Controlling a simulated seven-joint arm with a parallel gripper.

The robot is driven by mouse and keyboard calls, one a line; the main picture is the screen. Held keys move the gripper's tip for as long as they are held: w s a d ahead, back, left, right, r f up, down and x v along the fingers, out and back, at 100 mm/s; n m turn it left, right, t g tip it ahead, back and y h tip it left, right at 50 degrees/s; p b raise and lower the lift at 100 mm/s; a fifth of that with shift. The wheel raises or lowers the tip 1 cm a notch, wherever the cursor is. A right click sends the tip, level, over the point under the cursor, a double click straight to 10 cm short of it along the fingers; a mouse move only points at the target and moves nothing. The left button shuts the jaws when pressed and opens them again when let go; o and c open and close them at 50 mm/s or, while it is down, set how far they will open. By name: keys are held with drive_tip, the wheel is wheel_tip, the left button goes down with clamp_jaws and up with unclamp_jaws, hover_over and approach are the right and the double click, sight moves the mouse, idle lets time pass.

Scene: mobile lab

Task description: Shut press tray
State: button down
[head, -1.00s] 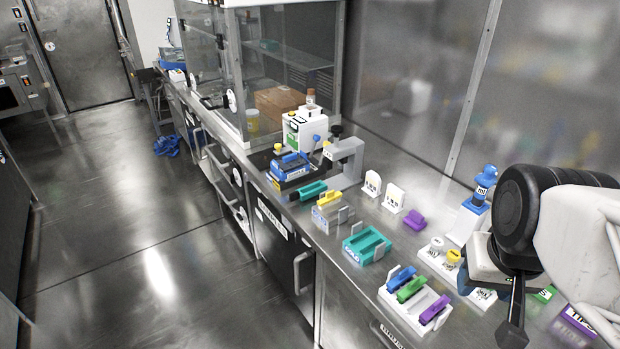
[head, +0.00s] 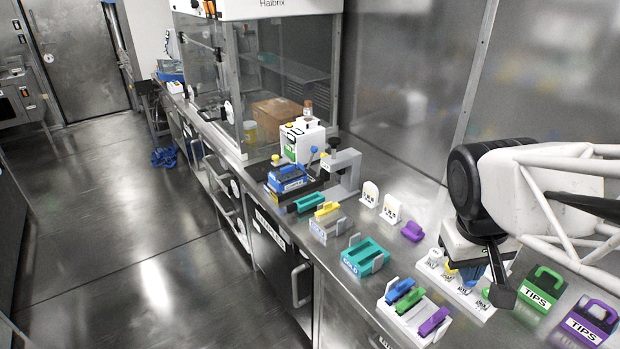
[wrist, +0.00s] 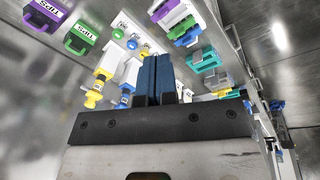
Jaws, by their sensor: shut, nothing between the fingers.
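The press is a grey arched frame (head: 345,172) on the bench, in the middle of the head view. At its left a dark tray-like base (head: 273,188) carries a blue block (head: 287,177). I cannot tell how far the tray is pulled out. My gripper (head: 472,273) is at the right of the head view, over the near part of the bench, well apart from the press. In the wrist view its blue fingers (wrist: 155,70) are shut together with nothing between them.
Between press and gripper stand a teal rack (head: 365,257), a white rack of coloured blocks (head: 413,313), white stands (head: 390,209) and a purple block (head: 412,231). Green (head: 541,288) and purple (head: 591,321) tips boxes lie right. A glass cabinet (head: 262,75) stands behind the press.

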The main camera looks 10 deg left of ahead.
drive_tip(key=w+a+f+n+h, duration=0.55)
drive_tip(key=w+a, duration=0.45)
drive_tip(key=w, duration=0.3)
drive_tip(key=w+a+f+n+h, duration=0.4)
drive_tip(key=w+a+n, duration=0.3)
drive_tip(key=w+a, duration=0.45)
drive_tip(key=n+t+h, duration=0.2)
drive_tip(key=n+t, duration=1)
approach(288, 211)
drive_tip(key=v, duration=0.7)
drive_tip(key=shift+w+d+r, duration=0.15)
drive_tip(key=shift+w+r, duration=0.05)
drive_tip(key=shift+r, duration=0.3)
drive_tip(key=shift+d, duration=0.1)
drive_tip(key=x, duration=1.3)
drive_tip(key=shift+w+d+f, duration=0.3)
drive_tip(key=shift+f, duration=0.05)
